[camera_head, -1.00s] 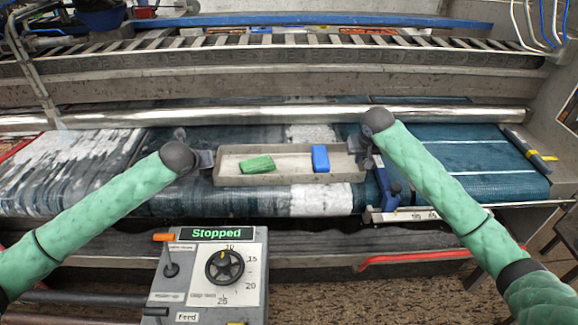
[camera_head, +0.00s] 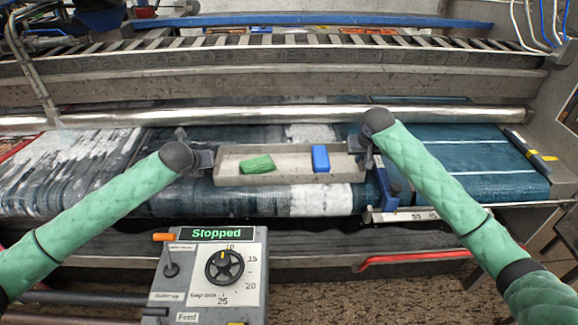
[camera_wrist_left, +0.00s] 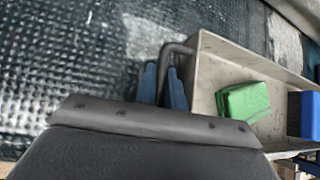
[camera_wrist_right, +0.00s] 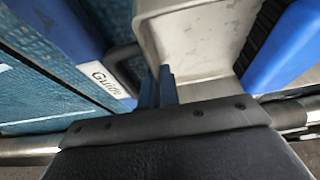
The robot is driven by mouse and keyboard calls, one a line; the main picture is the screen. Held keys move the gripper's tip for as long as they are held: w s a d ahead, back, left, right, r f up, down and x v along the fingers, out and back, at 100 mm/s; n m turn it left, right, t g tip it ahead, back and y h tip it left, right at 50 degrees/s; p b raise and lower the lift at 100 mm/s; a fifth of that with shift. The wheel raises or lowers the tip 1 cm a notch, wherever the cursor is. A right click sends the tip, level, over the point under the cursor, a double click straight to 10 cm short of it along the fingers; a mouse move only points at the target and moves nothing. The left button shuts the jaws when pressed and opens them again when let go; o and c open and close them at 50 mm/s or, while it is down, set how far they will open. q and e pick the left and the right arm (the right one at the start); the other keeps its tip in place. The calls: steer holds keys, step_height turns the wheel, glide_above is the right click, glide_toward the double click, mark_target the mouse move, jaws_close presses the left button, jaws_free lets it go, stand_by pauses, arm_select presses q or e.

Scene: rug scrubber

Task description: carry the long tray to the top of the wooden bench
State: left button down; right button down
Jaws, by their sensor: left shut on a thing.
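The long tray (camera_head: 232,180) is grey and shallow, and sits on the dark blue and white rug in the head view. It holds a green block (camera_head: 258,164) and a blue block (camera_head: 320,158). My left gripper (camera_head: 205,160) is shut on the dark handle (camera_wrist_left: 178,48) at the tray's left end. My right gripper (camera_head: 364,150) is at the tray's right end. In the right wrist view its fingers (camera_wrist_right: 158,88) are close together at the handle (camera_wrist_right: 122,56); whether they grip it is unclear. I cannot make out the wooden bench for certain.
A control box (camera_head: 208,285) reading "Stopped" stands in front of the rug. A metal roller (camera_head: 270,116) runs behind the tray. A blue guide (camera_head: 388,188) stands just right of the tray. A red bar (camera_head: 415,256) lies along the front right.

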arm_select(q)
steer(key=shift+r, duration=0.2)
arm_select(e)
steer(key=shift+r, duration=0.25)
